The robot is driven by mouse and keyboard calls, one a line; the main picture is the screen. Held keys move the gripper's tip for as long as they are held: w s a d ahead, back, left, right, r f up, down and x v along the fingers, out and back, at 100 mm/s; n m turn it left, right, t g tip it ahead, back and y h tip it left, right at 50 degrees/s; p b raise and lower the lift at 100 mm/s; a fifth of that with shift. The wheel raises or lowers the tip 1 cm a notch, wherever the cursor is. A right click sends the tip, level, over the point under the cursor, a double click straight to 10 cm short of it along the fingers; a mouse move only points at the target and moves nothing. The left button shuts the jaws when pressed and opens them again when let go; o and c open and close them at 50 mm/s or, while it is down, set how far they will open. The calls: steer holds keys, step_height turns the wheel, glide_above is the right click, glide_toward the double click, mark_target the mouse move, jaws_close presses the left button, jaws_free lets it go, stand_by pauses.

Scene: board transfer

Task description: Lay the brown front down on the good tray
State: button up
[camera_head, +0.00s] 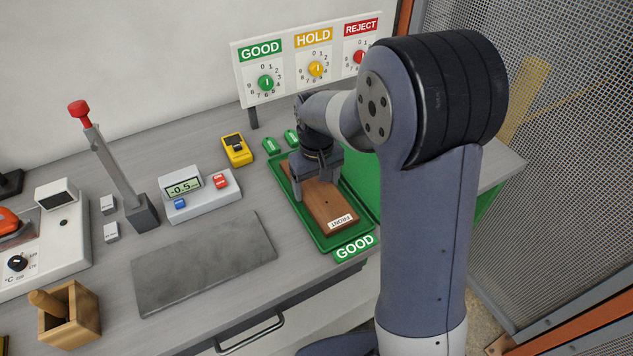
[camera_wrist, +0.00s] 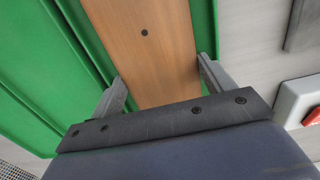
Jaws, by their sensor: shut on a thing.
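The brown front (camera_head: 325,198) is a wooden board with a white FRONT label at its near end. It lies over the green good tray (camera_head: 311,230), within its rim; I cannot tell for sure whether it touches the tray floor. The label GOOD stands at the tray's near edge. My gripper (camera_head: 318,190) is above the board's far part, with a finger on each side of it, shut on the board. In the wrist view the brown front (camera_wrist: 150,50) runs between the two fingers (camera_wrist: 160,85), with the green tray (camera_wrist: 205,25) on both sides.
A grey mat (camera_head: 205,262) lies left of the tray. A meter (camera_head: 200,193) reading -0.5 and a yellow device (camera_head: 237,149) stand beyond it. A GOOD/HOLD/REJECT dial sign (camera_head: 313,62) stands at the back. More green tray shows to the right, partly behind my arm.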

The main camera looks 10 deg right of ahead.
steer(key=o, duration=1.2)
steer(key=shift+c, duration=0.2)
step_height(320, 180, up, 11)
steer(key=shift+f, duration=0.15)
step_height(320, 180, down, 10)
steer(key=shift+r, duration=0.15)
steer(key=shift+f, duration=0.35)
steer(key=shift+s, duration=0.2)
